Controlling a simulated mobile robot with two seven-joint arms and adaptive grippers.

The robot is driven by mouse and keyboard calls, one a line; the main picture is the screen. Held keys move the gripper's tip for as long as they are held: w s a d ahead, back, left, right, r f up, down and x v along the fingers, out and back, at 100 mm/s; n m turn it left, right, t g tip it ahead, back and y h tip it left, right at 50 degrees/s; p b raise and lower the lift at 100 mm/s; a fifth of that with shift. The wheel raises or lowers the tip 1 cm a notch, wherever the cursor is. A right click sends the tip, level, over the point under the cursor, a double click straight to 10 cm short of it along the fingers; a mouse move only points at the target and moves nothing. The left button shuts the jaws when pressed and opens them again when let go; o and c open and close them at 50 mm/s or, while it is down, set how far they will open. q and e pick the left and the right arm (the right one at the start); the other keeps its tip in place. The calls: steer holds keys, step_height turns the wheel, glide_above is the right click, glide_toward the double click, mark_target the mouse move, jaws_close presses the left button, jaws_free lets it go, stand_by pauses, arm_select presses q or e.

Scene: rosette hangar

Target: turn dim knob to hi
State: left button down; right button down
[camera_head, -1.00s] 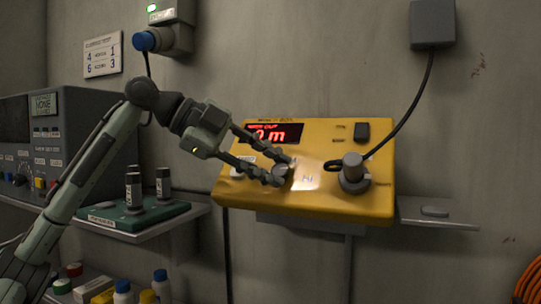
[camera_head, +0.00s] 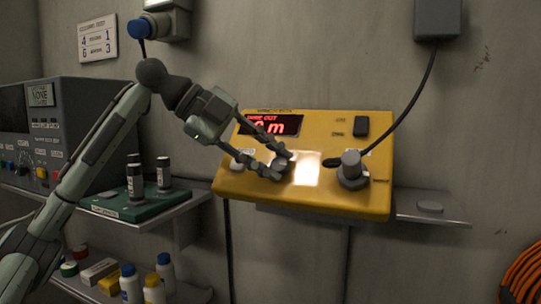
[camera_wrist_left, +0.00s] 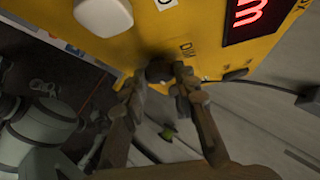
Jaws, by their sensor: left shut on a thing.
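The yellow panel (camera_head: 330,195) is fixed to the wall. My left gripper (camera_head: 280,165) comes in from the left at its front face. In the left wrist view its fingers (camera_wrist_left: 165,75) are closed around a small dark knob (camera_wrist_left: 158,70), beside lettering that looks like "DIM". The fingers hide most of the knob in the head view, and its pointer cannot be read. A bright lit patch (camera_head: 306,168) on the panel lies just right of the fingertips. My right gripper is not in view.
The panel has a red display (camera_head: 272,125), a large grey knob (camera_head: 351,170) with a plug-like handle and cable, a dark switch (camera_head: 361,127) and a pale button (camera_head: 242,160). A green block with cylinders (camera_head: 140,208) stands on the left shelf. Bottles stand below.

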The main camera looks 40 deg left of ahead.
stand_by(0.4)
arm_select(q)
steer(key=c, duration=1.2)
jaws_free()
steer(key=shift+a+r, duration=0.1)
steer(key=v, duration=1.1)
steer(key=shift+s+a+r, duration=0.15)
steer(key=shift+s+a, duration=0.1)
steer(key=shift+s, duration=0.05)
